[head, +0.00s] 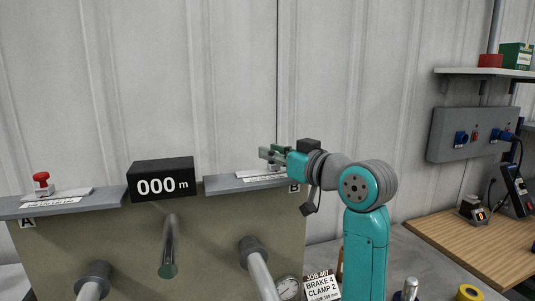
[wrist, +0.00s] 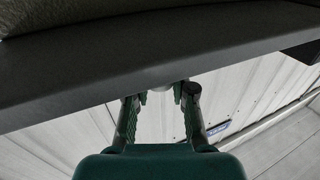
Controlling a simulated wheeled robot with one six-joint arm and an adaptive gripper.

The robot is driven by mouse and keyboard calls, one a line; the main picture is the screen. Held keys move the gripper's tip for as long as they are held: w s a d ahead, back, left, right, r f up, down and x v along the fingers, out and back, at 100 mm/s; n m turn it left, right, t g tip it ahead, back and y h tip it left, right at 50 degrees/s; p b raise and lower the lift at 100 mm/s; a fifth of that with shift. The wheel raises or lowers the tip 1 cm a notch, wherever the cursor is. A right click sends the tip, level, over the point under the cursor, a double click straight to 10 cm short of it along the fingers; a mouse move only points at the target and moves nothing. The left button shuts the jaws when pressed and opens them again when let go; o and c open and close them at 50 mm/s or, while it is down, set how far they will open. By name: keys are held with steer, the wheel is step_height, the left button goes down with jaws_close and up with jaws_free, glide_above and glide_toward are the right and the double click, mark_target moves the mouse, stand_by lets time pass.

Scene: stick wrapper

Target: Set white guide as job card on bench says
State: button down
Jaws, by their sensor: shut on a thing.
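My gripper (head: 268,155) is above the grey shelf marked B (head: 235,184), at the back right of the machine. In the wrist view my gripper (wrist: 160,96) has its fingers around a small pale piece (wrist: 161,87), mostly hidden by the shelf edge. This may be the white guide; I cannot tell its full shape. The job card (head: 321,286) stands low on the bench and reads JOB 407, BRAKE 4, CLAMP 2; its smallest line is unclear.
A black display (head: 161,180) reads 000 m. A red knob (head: 41,178) stands on the left shelf marked A (head: 60,207). Metal rollers (head: 170,247) stick out of the machine front. A round gauge (head: 288,288) is beside the card. A wooden bench (head: 470,245) is at right.

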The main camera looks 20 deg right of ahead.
steer(key=shift+d, duration=0.3)
steer(key=c, duration=1)
jaws_free()
steer(key=v, duration=0.7)
steer(key=shift+s, duration=0.25)
